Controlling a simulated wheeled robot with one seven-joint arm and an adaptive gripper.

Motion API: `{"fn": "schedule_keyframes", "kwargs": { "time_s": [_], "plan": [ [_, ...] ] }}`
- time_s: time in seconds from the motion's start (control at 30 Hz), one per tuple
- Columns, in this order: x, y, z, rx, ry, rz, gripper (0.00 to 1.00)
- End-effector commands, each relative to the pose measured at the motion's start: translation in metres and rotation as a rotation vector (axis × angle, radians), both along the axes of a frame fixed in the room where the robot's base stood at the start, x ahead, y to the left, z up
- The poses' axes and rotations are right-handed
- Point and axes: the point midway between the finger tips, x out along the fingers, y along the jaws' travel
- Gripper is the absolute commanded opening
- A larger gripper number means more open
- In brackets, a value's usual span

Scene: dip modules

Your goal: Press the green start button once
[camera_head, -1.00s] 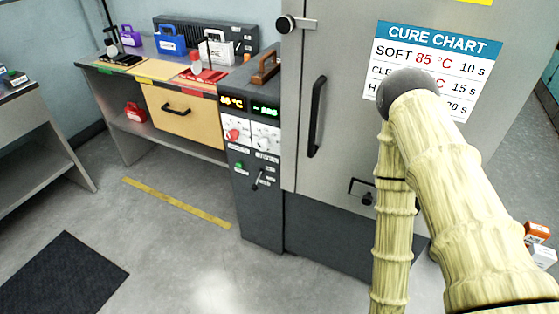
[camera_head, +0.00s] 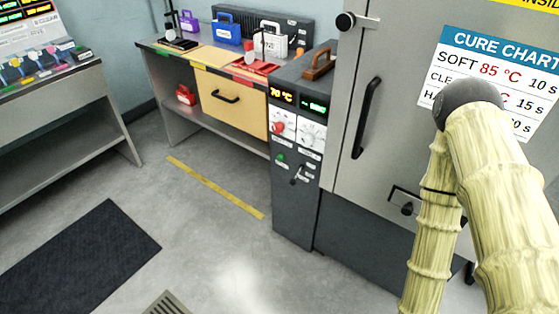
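The green start button (camera_head: 281,158) is small and round. It sits on the front of the dark control column (camera_head: 292,215), below the dials and left of a small lever switch (camera_head: 297,174). Above it are a red knob (camera_head: 278,127), a white knob (camera_head: 311,132), an amber display (camera_head: 282,95) reading about 70 °C and a green display (camera_head: 315,106). Nothing covers the button. My arm, in a pale ribbed sleeve, shows at the right in front of the oven. My gripper's fingers are not in view.
The grey oven door (camera_head: 410,100) with a black handle (camera_head: 366,118) stands right of the column. A workbench with a yellow drawer (camera_head: 233,106) stands to its left. Another table (camera_head: 60,90) is at far left. The floor in front is open, with a yellow strip (camera_head: 215,188) and dark mat (camera_head: 80,262).

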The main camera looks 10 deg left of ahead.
Motion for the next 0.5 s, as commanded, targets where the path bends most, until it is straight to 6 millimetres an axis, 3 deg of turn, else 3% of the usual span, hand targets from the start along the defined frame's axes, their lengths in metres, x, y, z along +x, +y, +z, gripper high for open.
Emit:
{"fn": "schedule_keyframes", "kwargs": {
  "time_s": [0.03, 0.3, 0.5],
  "plan": [
    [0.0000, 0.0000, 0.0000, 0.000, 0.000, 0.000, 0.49],
    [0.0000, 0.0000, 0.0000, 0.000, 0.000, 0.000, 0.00],
    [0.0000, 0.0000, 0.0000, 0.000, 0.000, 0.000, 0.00]
  ]
}}
